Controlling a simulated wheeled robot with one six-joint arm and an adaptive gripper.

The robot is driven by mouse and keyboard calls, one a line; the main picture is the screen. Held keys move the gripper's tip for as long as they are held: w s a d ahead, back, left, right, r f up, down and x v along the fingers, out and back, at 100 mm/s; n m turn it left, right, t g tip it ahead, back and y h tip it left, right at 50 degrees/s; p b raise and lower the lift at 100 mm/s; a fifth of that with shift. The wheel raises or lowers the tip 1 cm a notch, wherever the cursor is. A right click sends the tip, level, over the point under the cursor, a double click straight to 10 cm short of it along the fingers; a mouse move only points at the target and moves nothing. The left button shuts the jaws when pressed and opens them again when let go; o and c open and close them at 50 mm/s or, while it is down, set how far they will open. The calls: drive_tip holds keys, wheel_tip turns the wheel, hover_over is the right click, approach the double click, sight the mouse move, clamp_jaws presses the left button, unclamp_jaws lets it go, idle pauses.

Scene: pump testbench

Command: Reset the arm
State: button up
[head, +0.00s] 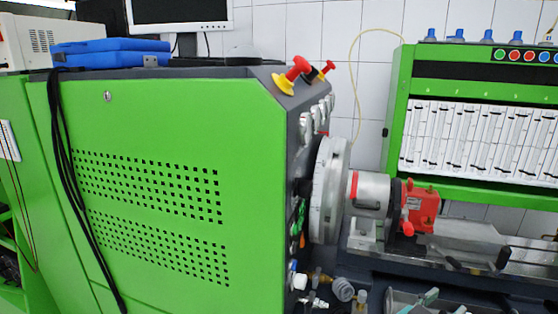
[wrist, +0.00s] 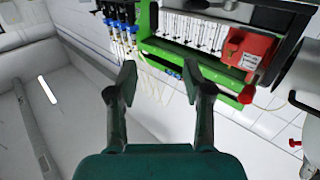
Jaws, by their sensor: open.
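My gripper (wrist: 160,82) shows in the wrist view with its two dark fingers spread apart and nothing between them. Behind the fingers, the wrist view shows the green test bench frame (wrist: 172,50) with its row of white measuring tubes, and a red block (wrist: 250,50) at the right. My gripper and arm do not show in the head view. There the green bench cabinet (head: 150,240) fills the left and middle.
A round metal disc (head: 330,190) and a red pump part (head: 422,207) stand right of the cabinet. A blue case (head: 108,52) and a monitor (head: 180,12) sit on top. Red and yellow emergency knobs (head: 292,74) stick up at its corner. Black cables (head: 70,190) hang down its left side.

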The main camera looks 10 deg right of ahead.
drive_tip(key=s+a+f+n+t+y, duration=0.4)
drive_tip(key=s+a+f+n+y, duration=0.15)
drive_tip(key=a+f, duration=0.35)
drive_tip(key=s+a+f+n+t+y, duration=0.45)
drive_tip(key=a+f+n+y, duration=0.2)
drive_tip(key=f, duration=0.45)
drive_tip(key=s+a+r+y, duration=0.1)
drive_tip(key=s+a, duration=0.2)
drive_tip(key=s, duration=0.4)
drive_tip(key=s+a+r+n+t+y, duration=0.1)
drive_tip(key=s+a+r+y, duration=0.1)
drive_tip(key=s, duration=0.6)
drive_tip(key=s+a+r+n+y, duration=0.1)
drive_tip(key=s+a+y, duration=0.1)
drive_tip(key=s+a, duration=0.3)
drive_tip(key=shift+v, duration=1.2)
